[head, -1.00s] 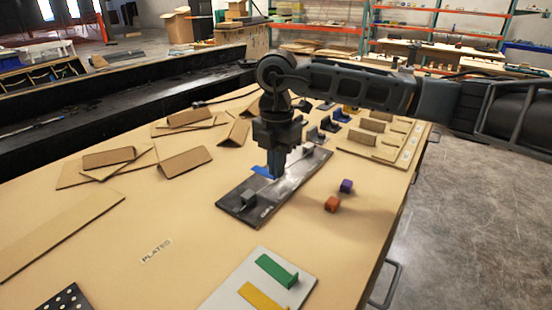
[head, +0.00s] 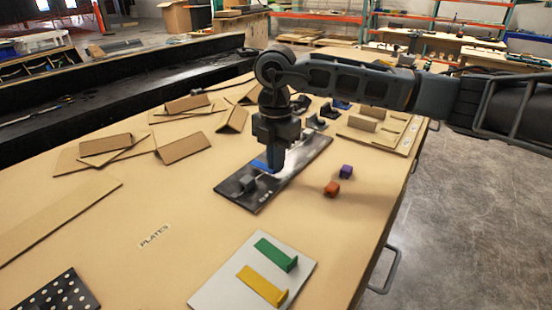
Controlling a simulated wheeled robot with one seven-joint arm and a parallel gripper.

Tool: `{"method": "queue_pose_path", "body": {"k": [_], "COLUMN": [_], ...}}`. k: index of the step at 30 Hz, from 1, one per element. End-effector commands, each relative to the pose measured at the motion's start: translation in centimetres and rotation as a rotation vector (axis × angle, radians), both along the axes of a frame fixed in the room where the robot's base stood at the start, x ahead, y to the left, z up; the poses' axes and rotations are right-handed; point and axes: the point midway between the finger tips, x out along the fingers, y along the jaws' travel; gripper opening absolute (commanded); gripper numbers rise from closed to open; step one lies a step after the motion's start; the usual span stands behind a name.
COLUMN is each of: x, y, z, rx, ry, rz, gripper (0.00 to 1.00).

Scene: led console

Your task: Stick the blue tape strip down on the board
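The board (head: 258,198) is a long black plate lying at a slant on the tan table, with a small grey block (head: 247,183) near its near-left end. My gripper (head: 275,168) points down over the middle of the board, its fingers close together. The blue tape strip (head: 261,165) juts out to the left from between the fingertips, so my gripper appears shut on it. The strip is over or at the board's left edge; whether it touches the board I cannot tell. The fingers hide part of the strip and board.
A white plate (head: 225,290) in front holds a green strip (head: 275,252) and a yellow strip (head: 262,286). Folded cardboard pieces (head: 183,146) lie at left.

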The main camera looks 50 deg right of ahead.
Motion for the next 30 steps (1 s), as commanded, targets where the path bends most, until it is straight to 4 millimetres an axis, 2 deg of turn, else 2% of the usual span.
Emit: {"method": "queue_pose_path", "body": {"k": [30], "x": [0.0], "y": [0.0], "z": [-1.1], "rx": [0.0], "ry": [0.0], "rz": [0.0], "gripper": [0.0]}}
